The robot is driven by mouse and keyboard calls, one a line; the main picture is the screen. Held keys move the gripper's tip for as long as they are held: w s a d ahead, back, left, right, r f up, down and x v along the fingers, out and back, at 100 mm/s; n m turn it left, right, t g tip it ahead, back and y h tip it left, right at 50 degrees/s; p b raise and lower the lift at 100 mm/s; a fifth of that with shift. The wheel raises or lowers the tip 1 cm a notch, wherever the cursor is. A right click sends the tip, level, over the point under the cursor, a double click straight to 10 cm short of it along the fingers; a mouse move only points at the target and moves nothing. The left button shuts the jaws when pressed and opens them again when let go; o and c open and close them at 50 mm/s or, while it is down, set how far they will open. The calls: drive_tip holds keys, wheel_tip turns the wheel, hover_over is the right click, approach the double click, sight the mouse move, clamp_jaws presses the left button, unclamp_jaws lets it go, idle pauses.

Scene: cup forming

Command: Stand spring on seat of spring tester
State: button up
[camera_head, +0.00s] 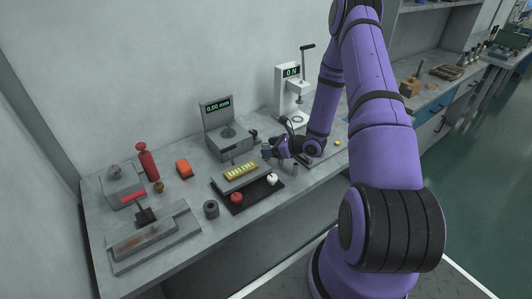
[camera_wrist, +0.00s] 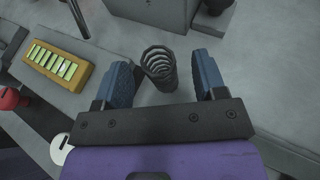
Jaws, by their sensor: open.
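The dark coil spring (camera_wrist: 160,66) stands on the grey bench between the two blue fingers of my gripper (camera_wrist: 163,78) in the wrist view. The fingers are open, with a gap on each side of the coils. In the head view my gripper (camera_head: 269,152) is low over the bench, in front of the spring tester; I cannot make out the spring there. The white spring tester (camera_head: 283,88) stands at the back of the bench, with a lever on top and a display reading 0 N.
A gauge (camera_head: 216,110) reading 0.00 mm stands left of the tester. A yellow slotted block (camera_head: 241,171) lies left of my gripper, behind a black tray (camera_head: 252,197) with red and white knobs.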

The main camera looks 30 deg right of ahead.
drive_tip(key=shift+c, duration=0.3)
drive_tip(key=c, duration=1)
drive_tip(key=shift+r, duration=0.15)
